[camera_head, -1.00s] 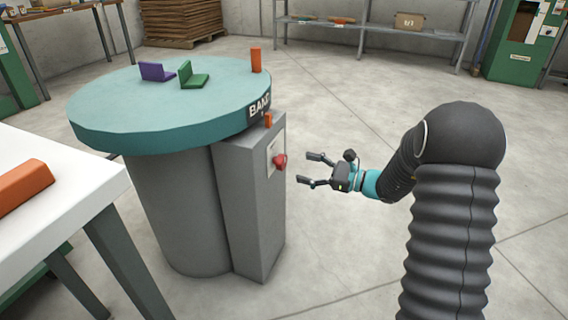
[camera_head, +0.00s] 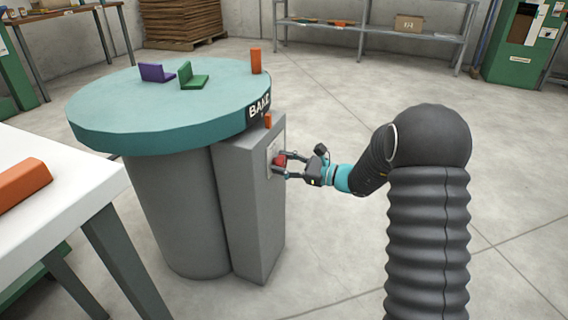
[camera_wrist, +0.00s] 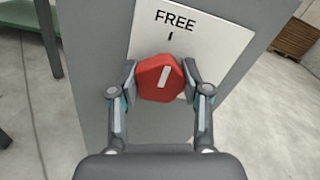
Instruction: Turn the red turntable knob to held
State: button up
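The red turntable knob (camera_wrist: 151,84) sits on a pale plate (camera_wrist: 205,36) on the grey box beside the turntable's pedestal. In the wrist view its white bar lines up roughly with the tick under the word FREE. No other position label shows. My gripper (camera_wrist: 160,80) has one finger on each side of the knob, and both pads appear to touch it. In the head view my gripper (camera_head: 281,167) is at the box's right face, partly covering the red knob (camera_head: 279,160). The teal turntable top (camera_head: 130,107) is above and to the left.
A purple bracket (camera_head: 156,72), a green bracket (camera_head: 193,78) and an orange block (camera_head: 256,61) are on the turntable. A white table (camera_head: 80,185) stands at left. The floor at right is clear.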

jog(key=c, duration=0.4)
jog(key=shift+c, duration=0.2)
